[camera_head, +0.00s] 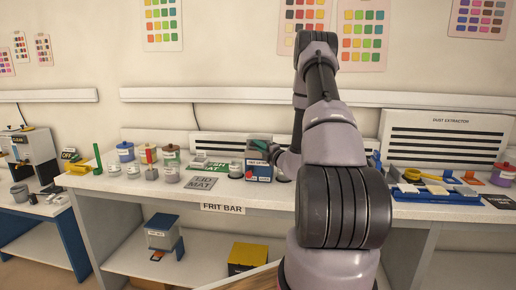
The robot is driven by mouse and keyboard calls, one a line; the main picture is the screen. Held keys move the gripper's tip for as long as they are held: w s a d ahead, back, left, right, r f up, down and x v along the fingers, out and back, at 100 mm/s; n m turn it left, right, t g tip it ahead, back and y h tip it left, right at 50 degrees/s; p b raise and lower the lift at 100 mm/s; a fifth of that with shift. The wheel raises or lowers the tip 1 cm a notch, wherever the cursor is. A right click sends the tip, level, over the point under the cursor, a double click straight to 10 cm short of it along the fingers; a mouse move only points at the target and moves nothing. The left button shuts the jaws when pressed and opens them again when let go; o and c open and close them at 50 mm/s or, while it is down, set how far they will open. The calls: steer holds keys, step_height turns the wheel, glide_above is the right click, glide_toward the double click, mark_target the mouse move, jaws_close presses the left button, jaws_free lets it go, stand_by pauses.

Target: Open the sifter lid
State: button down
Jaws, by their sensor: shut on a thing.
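The sifter (258,171) is a small box with a dark blue and white labelled front. It stands on the frit bar, left of my arm. Its grey lid (253,155) lies across the top and looks closed or nearly so. A green handle (259,145) shows just above the lid. My gripper (269,149) reaches in from the right at the top of the sifter and is shut on the green handle. My fingertips are small and partly hidden, so the exact grip is unclear.
A grey lid mat (198,182) lies clear, left of the sifter. Jars, including a blue-lidded one (125,152), stand further left. A small glass jar (236,169) is close beside the sifter. A blue tray (420,193) with tools lies right of my arm.

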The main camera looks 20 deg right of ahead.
steer(key=w+r+m+g, duration=0.1)
steer(key=r, duration=0.1)
steer(key=w+d+r+m+g, duration=0.1)
steer(key=r, duration=0.1)
steer(key=d+r+m+g, duration=0.1)
steer(key=r, duration=0.2)
steer(key=shift+w+m+g, duration=0.3)
steer(key=shift+w+g, duration=0.1)
steer(key=w+d+r, duration=0.1)
steer(key=w, duration=0.1)
steer(key=w+d+r, duration=0.3)
steer(key=w, duration=0.2)
steer(key=shift+d+r, duration=0.2)
steer(key=shift+d, duration=0.15)
steer(key=shift+w+d+r, duration=0.1)
steer(key=shift+w+d, duration=0.25)
steer(key=shift+w, duration=0.2)
steer(key=shift+w+d+r, duration=0.1)
steer(key=shift+w+d, duration=0.25)
steer(key=shift+w, duration=0.2)
steer(key=c, duration=1.2)
jaws_free()
steer(key=shift+o, duration=0.2)
steer(key=v, duration=1)
steer(key=shift+s, duration=0.35)
